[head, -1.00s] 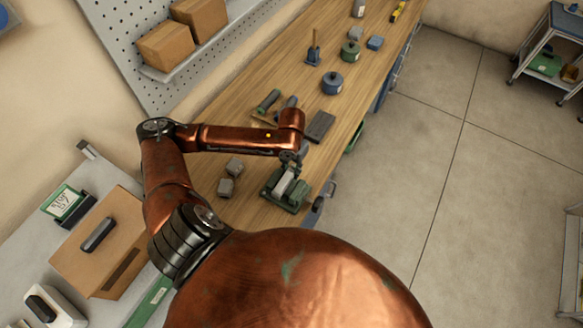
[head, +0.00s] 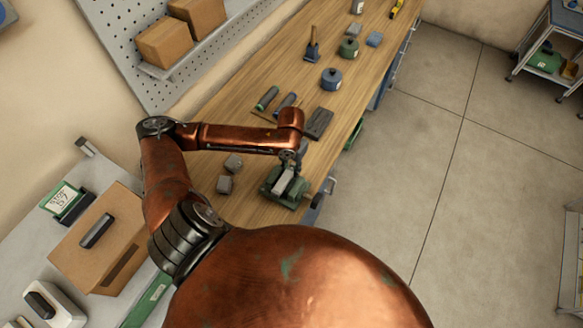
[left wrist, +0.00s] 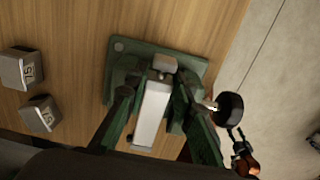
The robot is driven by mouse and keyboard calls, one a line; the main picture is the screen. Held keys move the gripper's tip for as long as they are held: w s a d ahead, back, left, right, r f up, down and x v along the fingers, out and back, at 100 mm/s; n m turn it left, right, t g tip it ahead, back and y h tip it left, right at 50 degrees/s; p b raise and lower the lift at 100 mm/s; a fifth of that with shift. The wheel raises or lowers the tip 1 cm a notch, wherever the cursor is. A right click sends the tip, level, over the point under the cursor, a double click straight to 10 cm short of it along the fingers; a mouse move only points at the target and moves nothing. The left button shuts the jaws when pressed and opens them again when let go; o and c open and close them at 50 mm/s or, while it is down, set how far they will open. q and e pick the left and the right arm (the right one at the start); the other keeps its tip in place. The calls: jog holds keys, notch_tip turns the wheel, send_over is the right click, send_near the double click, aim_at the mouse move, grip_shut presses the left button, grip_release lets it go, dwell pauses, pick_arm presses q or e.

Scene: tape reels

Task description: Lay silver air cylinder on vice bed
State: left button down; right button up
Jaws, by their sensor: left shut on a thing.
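The silver air cylinder (left wrist: 151,118) is a pale grey bar with a small block at its far end. My left gripper (left wrist: 152,100) is shut on it, one finger on each side in the left wrist view. The green vice (left wrist: 187,62) lies directly under and around the cylinder. In the head view the cylinder (head: 284,181) shows over the vice (head: 290,200) below my left gripper (head: 291,168). I cannot tell whether the cylinder touches the vice bed.
Two grey weight blocks (left wrist: 17,68) (left wrist: 40,113) stand left of the vice on the wooden bench (head: 245,205). A dark flat block (head: 318,122) and several tools lie beyond. The vice sits near the bench's right edge, with its handle (left wrist: 229,107) outside.

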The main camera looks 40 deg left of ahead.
pick_arm(q)
jog(key=shift+s+f, duration=0.4)
jog(key=shift+f, duration=0.3)
jog(key=c, duration=1.9)
grip_release()
jog(key=shift+f, duration=0.1)
jog(key=o, duration=0.3)
jog(key=shift+w+a+r, duration=0.1)
jog(key=shift+r, duration=0.15)
jog(key=r, duration=1.2)
jog(key=shift+w+d+r, duration=0.25)
jog(key=shift+r, duration=0.15)
jog(key=shift+f, duration=0.1)
